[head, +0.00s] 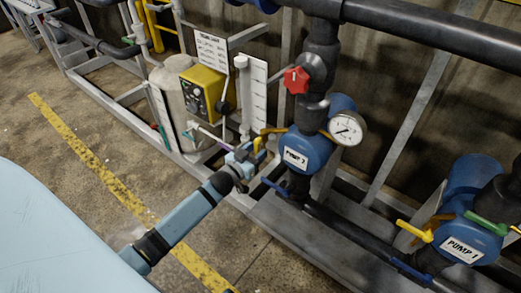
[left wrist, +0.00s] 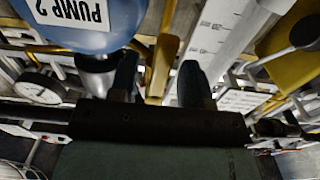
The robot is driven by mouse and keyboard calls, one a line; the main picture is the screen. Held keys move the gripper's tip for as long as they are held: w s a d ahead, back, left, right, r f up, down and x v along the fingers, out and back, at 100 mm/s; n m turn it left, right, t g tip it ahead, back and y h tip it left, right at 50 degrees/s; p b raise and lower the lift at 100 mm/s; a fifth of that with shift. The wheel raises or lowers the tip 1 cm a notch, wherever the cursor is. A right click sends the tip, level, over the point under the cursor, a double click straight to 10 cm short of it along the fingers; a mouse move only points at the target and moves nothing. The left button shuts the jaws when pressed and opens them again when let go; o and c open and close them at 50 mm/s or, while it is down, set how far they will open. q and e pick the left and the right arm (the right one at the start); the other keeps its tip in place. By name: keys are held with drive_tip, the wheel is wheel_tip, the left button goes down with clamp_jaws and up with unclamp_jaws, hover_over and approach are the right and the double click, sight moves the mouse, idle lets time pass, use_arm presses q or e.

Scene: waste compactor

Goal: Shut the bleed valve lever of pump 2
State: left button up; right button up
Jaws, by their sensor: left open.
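Pump 2 (head: 308,150) is a blue round housing with a white label; it also shows upside down in the left wrist view (left wrist: 75,25). A yellow lever (head: 275,130) sticks out from its left side. A blue lever (head: 274,187) sits below the pump. My left gripper (head: 246,158) is open just left of pump 2, close to the yellow lever. In the left wrist view the yellow lever (left wrist: 160,65) stands between the two dark fingers (left wrist: 158,84), with gaps visible on both sides. Which lever is the bleed valve is not labelled. My right gripper is not in view.
A pressure gauge (head: 346,128) and a red valve knob (head: 296,80) are close to pump 2. Pump 1 (head: 465,240), with yellow, green and blue levers, is at the right. A white tank (head: 172,100) with a yellow control box (head: 203,92) stands behind my left arm.

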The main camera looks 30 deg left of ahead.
use_arm(q)
drive_tip(key=shift+w+d, duration=0.1)
drive_tip(key=shift+w, duration=1.2)
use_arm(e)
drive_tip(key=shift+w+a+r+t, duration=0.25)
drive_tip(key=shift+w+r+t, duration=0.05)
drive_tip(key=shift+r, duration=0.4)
use_arm(q)
clamp_jaws()
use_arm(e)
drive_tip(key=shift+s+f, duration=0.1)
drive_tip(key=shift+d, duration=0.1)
